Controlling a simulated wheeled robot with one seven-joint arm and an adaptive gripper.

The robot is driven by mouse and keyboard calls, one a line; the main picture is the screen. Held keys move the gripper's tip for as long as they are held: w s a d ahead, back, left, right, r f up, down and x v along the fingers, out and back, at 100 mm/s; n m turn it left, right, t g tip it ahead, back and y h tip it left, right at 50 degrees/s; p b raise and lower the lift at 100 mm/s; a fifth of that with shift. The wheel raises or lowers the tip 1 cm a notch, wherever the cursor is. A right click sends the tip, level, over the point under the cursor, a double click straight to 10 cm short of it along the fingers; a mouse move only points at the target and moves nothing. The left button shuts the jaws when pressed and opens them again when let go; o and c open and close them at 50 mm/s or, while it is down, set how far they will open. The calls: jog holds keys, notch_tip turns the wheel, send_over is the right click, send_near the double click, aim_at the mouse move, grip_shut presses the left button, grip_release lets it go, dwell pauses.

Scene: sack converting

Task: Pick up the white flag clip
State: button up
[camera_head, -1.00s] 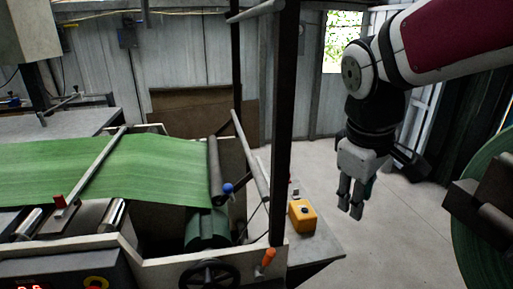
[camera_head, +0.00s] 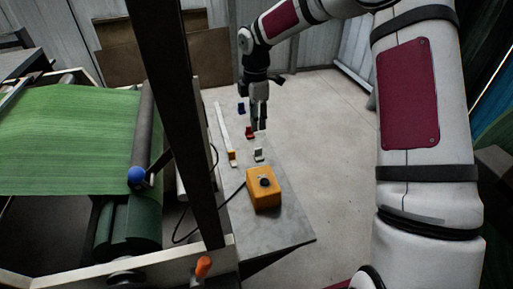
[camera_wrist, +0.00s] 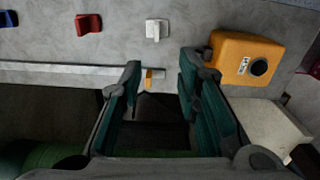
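The white flag clip (camera_head: 259,154) lies on the grey side table between the red clip and the yellow box in the head view. In the wrist view the white flag clip (camera_wrist: 157,29) is on the table beyond my fingertips, near the top centre. My gripper (camera_head: 258,128) points down above the table, over the area near the red clip. In the wrist view my gripper (camera_wrist: 158,75) shows two green-padded fingers spread apart with nothing between them. The gripper and the clip do not touch.
A red clip (camera_wrist: 89,23) and a blue clip (camera_wrist: 9,18) lie left of the white one. A yellow button box (camera_head: 263,188) with a cable stands close by. A dark post (camera_head: 180,110) rises beside the green-web machine.

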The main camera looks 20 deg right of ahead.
aim_at(258, 149)
notch_tip(258, 149, down, 9)
jog(key=shift+w+d+r, duration=0.1)
jog(key=shift+w+r, duration=0.05)
jog(key=shift+w+d+f+b, duration=0.1)
jog(key=shift+d+f+b, duration=0.15)
jog(key=shift+f, duration=1.05)
jog(key=shift+w+d+f+b, duration=0.1)
jog(key=shift+d+f, duration=0.1)
jog(key=shift+f, duration=1.1)
grip_shut()
